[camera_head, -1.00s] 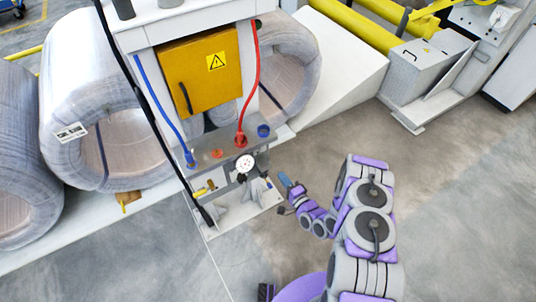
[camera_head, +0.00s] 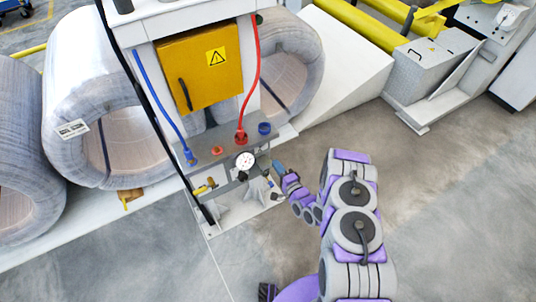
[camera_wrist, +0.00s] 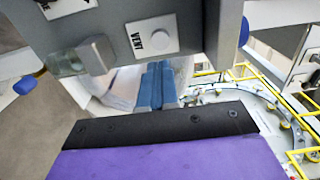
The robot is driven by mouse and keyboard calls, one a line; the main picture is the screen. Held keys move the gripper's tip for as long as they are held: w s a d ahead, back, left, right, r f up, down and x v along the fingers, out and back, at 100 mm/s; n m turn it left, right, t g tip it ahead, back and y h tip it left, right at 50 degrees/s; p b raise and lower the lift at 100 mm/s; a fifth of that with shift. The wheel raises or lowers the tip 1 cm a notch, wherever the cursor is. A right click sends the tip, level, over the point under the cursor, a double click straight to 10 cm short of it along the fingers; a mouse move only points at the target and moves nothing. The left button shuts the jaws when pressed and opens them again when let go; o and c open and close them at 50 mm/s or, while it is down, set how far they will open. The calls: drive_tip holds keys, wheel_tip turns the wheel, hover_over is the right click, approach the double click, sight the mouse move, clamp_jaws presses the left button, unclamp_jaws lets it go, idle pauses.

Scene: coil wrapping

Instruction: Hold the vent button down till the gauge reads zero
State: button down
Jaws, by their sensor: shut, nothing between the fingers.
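The vent button (camera_wrist: 161,40) is a round white knob on a white plate marked VENT, in the upper middle of the wrist view. My gripper (camera_wrist: 157,68) shows there with its blue fingers shut and empty, pointing toward the button from just below it. Whether the tips touch the button I cannot tell. In the head view my gripper (camera_head: 277,166) is just right of the gauge. The gauge (camera_head: 245,161) has a round white face at the front of the stand; its needle reading is too small to tell. The button is not distinguishable in the head view.
The stand carries a yellow cabinet (camera_head: 199,68), a blue hose (camera_head: 158,105) and a red hose (camera_head: 250,92). A yellow-handled valve (camera_head: 203,188) sits left of the gauge. Large wrapped coils (camera_head: 75,75) stand at left. The floor (camera_head: 450,190) at right is clear.

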sight(263, 147)
drive_tip(key=b+x, duration=0.1)
drive_tip(key=x, duration=0.3)
drive_tip(key=b+x, duration=0.1)
drive_tip(key=x, duration=0.3)
drive_tip(key=shift+s+a+f, duration=0.1)
drive_tip(key=shift+s+a, duration=0.15)
drive_tip(key=shift+w, duration=0.2)
